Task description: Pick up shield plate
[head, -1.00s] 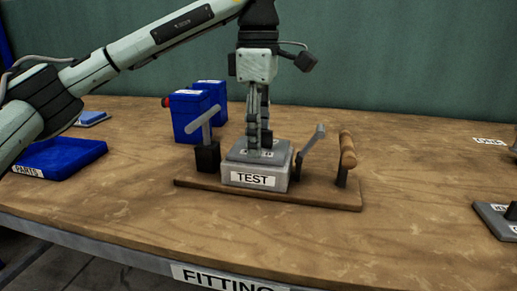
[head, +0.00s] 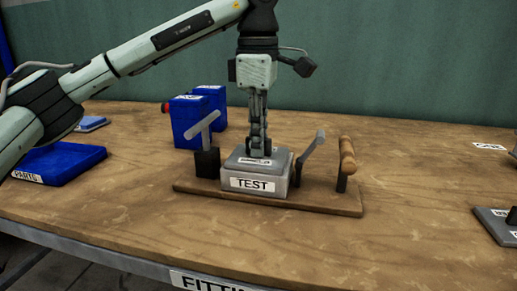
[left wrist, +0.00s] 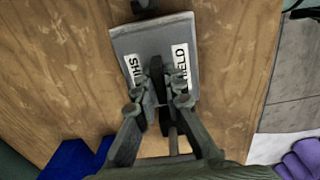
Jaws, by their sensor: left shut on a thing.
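The shield plate is a grey square plate (head: 236,159) with white labels. In the head view it sits on top of the grey block labelled TEST (head: 280,184). The left wrist view shows the plate (left wrist: 155,42) with two SHIELD labels and a dark upright part in its middle. My left gripper (head: 260,150) points straight down over the plate. Its fingers (left wrist: 163,98) are closed on that dark middle part. No gap shows between plate and block. My right gripper is out of view.
The block stands on a wooden base (head: 318,203) with a grey T-handle (head: 203,127) left, a grey lever (head: 311,145) and a wooden-handled lever (head: 347,155) right. Blue boxes (head: 190,122) stand behind left. A blue PARTS tray (head: 70,163) lies further left. The front table is clear.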

